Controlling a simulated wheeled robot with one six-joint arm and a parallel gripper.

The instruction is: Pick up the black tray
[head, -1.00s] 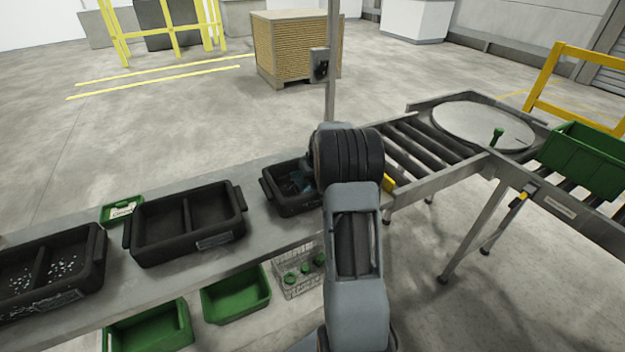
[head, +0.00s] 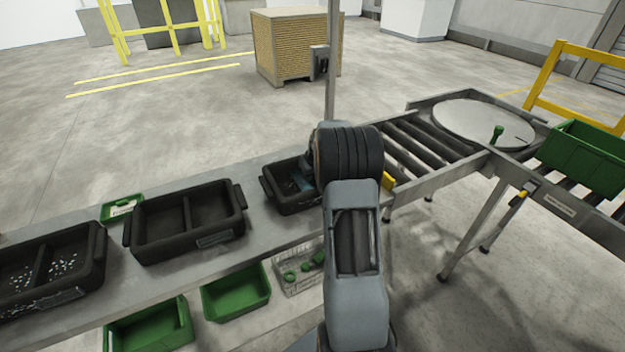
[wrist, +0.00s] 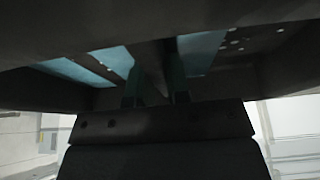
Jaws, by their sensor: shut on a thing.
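The black tray (head: 290,207) at the right end of the grey bench is partly hidden by my arm. It is divided and holds some blue-grey material. My gripper is hidden behind my wrist in the head view. In the wrist view, my gripper (wrist: 153,90) is shut on the tray's middle divider (wrist: 150,60), one dark green finger on each side of it. Pale blue patches (wrist: 200,50) show on both sides of the divider. I cannot tell whether the tray touches the bench.
Two more black trays stand to the left, one empty (head: 215,240) and one with white bits (head: 95,270). A small green tray (head: 123,208) lies behind them. Green bins (head: 235,305) and a wire basket (head: 300,280) sit below. A roller conveyor (head: 440,165) and a post (head: 331,90) are close by.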

